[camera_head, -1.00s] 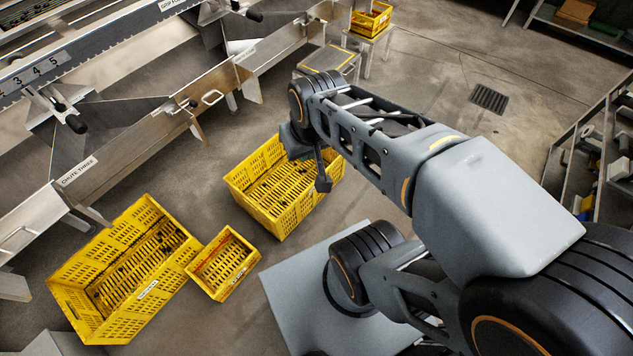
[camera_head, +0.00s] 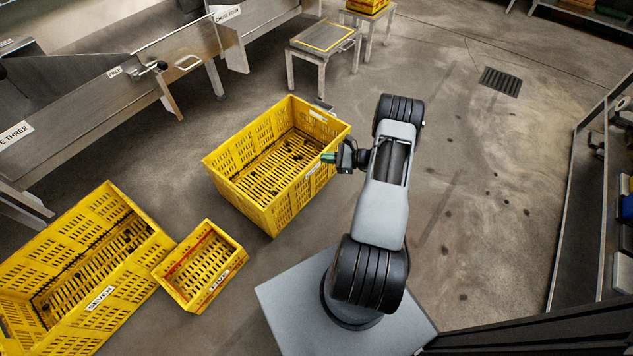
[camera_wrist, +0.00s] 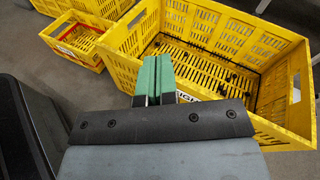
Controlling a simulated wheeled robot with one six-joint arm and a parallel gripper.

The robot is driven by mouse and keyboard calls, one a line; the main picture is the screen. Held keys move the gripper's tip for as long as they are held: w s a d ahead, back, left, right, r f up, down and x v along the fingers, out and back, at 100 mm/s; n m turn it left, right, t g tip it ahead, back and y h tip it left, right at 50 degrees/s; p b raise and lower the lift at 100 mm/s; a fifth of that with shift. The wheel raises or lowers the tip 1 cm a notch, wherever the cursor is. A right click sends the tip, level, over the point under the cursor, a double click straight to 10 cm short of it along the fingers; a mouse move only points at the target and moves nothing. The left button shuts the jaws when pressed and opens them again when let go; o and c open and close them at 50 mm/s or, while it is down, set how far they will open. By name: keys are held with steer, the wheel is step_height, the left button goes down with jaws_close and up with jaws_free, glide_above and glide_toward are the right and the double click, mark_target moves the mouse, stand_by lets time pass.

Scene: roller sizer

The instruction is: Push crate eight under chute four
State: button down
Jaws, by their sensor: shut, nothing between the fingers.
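Crate eight (camera_head: 235,180) is the large open yellow crate in the middle of the head view, upright and empty on the floor. In the wrist view the crate (camera_wrist: 265,45) fills the upper right, and its label (camera_wrist: 187,96) is partly hidden behind my fingers. My gripper (camera_head: 328,158), with green fingertips, is shut and empty at the crate's right-hand wall. It shows from behind in the wrist view (camera_wrist: 158,70). I cannot tell whether the fingertips touch the wall. The chute four sign (camera_head: 226,13) is at the top, on the metal frame beyond the crate.
Crate seven (camera_head: 75,265) and a small yellow crate (camera_head: 200,267) stand left of crate eight. A low metal stand (camera_head: 325,38) is behind it. Chute three (camera_head: 90,110) is at upper left. Shelving (camera_head: 590,190) lines the right.

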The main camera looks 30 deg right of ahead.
steer(key=s+d+f+m+t+h+b, duration=0.2)
steer(key=d+f+m+t, duration=0.15)
steer(key=f, duration=0.45)
steer(key=s+d+f+m+t+h+b, duration=0.2)
steer(key=f+m, duration=0.2)
steer(key=f, duration=0.5)
steer(key=b, duration=0.4)
glide_toward(312, 168)
steer(key=shift+t+h, duration=0.25)
steer(key=shift+h, duration=0.05)
steer(key=x, duration=0.6)
steer(key=shift+s+a, duration=0.15)
steer(key=shift+a, duration=0.15)
steer(key=shift+b+x, duration=0.3)
steer(key=shift+x, duration=0.5)
steer(key=shift+r, duration=0.1)
